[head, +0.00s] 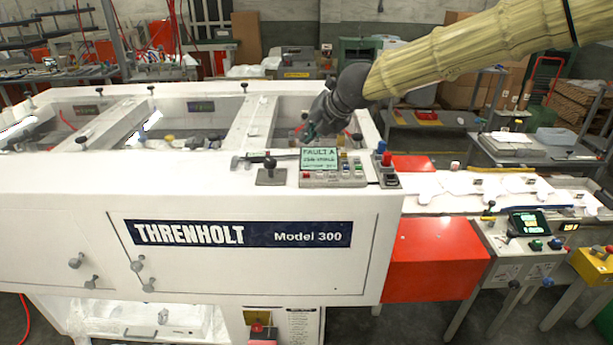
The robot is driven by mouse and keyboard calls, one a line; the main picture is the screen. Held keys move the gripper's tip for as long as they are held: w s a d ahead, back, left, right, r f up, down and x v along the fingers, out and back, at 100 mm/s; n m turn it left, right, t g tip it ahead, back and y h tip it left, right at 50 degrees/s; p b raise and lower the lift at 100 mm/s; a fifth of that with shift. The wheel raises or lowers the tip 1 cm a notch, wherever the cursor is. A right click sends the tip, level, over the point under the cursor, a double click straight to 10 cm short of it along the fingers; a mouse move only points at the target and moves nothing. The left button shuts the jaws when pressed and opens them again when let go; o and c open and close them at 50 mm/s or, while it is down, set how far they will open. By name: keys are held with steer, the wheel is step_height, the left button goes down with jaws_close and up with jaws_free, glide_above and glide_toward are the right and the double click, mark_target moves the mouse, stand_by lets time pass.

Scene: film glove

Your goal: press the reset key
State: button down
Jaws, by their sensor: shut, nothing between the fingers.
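A small control panel (333,180) sits on the front right of the white machine's top. Its green display (320,158) reads "FAULT A" above smaller, blurred lines. Several small coloured keys (350,171) stand to the right of and below the display. Their labels are too small to read, so I cannot tell which is the reset key. My gripper (311,131) is dark, shut and empty. In the picture it is just above the display, with its tips pointing down and left. I cannot tell its exact height over the panel.
White frame bars (258,125) divide open bays behind. A red block (435,258) and a second console (527,240) are at right.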

mark_target(306, 174)
steer(key=f+b, duration=0.1)
steer(key=s+f+b, duration=0.1)
steer(key=f+b, duration=0.2)
steer(key=shift+s, duration=0.35)
steer(key=f+b, duration=0.1)
steer(key=w+f, duration=0.1)
steer(key=f, duration=0.1)
steer(key=shift+w+b, duration=0.2)
steer(key=shift+b, duration=0.15)
steer(key=shift+s+r, duration=0.3)
steer(key=shift+s, duration=0.1)
steer(key=shift+w+f, duration=0.2)
steer(key=shift+r, duration=0.1)
steer(key=shift+s, duration=0.15)
steer(key=shift+f, duration=0.2)
